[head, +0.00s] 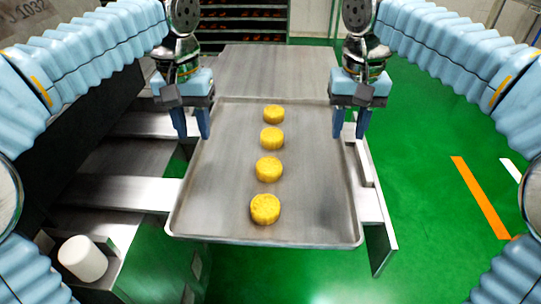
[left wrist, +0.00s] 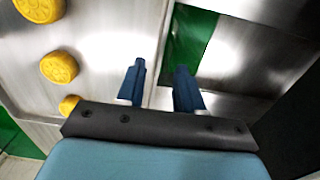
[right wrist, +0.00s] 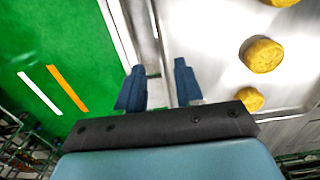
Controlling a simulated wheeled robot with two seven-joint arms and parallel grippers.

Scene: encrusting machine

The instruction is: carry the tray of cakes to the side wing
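The metal tray (head: 215,210) lies flat in the middle of the head view. It bears a single row of several round yellow cakes (head: 265,209). My left gripper (head: 191,136) is open above the tray's left edge, and the tray's rim (left wrist: 157,60) runs between its fingers in the left wrist view. My right gripper (head: 349,136) is open at the right edge, with the rim (right wrist: 165,60) between its fingers in the right wrist view. Neither gripper is shut on the rim. I cannot tell which surface is the side wing.
A flat metal surface (head: 265,68) adjoins the tray's far end. Metal bars (head: 125,192) extend left of the tray, and a metal support (head: 372,205) shows along its right. A white cylinder (head: 82,259) stands at lower left. The green floor (head: 430,200) at right is clear.

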